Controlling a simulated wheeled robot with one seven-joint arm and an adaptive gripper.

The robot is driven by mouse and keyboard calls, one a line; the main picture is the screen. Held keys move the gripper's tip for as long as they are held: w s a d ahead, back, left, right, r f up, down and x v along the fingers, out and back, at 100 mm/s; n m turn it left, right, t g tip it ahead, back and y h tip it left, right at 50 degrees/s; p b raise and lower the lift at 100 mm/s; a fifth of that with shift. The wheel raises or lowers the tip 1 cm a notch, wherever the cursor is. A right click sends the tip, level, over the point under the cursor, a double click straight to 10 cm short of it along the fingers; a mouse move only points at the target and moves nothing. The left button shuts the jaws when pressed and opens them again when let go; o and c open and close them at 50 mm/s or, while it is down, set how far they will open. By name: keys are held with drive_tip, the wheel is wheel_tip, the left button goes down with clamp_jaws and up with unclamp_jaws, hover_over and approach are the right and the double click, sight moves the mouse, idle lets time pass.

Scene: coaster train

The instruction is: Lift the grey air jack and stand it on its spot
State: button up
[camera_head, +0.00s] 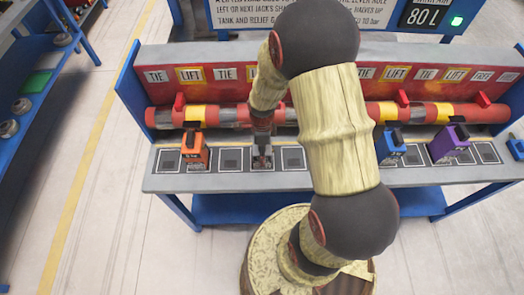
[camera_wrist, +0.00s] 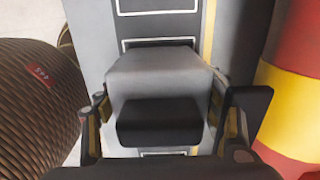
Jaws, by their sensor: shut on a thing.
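The grey air jack (camera_wrist: 160,68) fills the middle of the wrist view, with a black block-shaped part on it. My gripper (camera_wrist: 160,102) has a finger on each side of the jack and is shut on it. In the head view, my gripper (camera_head: 262,143) points down at the bench left of centre. The jack (camera_head: 262,161) shows there only as a small grey shape below the fingers, over the row of framed spots (camera_head: 292,158). I cannot tell whether its base touches the bench.
An orange jack (camera_head: 194,152) stands left; a blue jack (camera_head: 390,147) and a purple jack (camera_head: 449,143) stand right. A red and yellow pipe (camera_head: 440,112) runs behind the spots, below a TIE/LIFT label board (camera_head: 223,75). Another blue object (camera_head: 515,147) is at the right end.

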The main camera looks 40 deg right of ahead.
drive_tip(key=c, duration=0.7)
drive_tip(key=shift+c, duration=0.4)
